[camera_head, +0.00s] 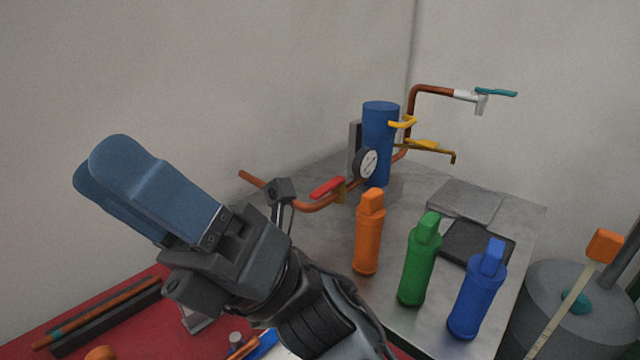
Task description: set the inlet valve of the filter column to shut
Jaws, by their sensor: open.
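The filter column is a blue upright cylinder (381,135) at the back of the grey metal table. A copper pipe (315,206) runs to its foot from the left, with a dial gauge (366,163) beside the column. A valve with a red lever (327,187) sits on this pipe, its lever lying roughly along the pipe. Yellow levers (403,122) (422,143) are on the column's right side. No label shows which valve is the inlet. My gripper (100,178) is open and empty at the left, pointing up-left, well apart from the column and valves.
Orange (367,235), green (419,262) and blue (478,292) bottles stand in front of the column. A tap with a teal lever (496,92) rises behind. Dark and grey flat plates (478,243) lie at right. A red surface (110,315) with tools is at lower left.

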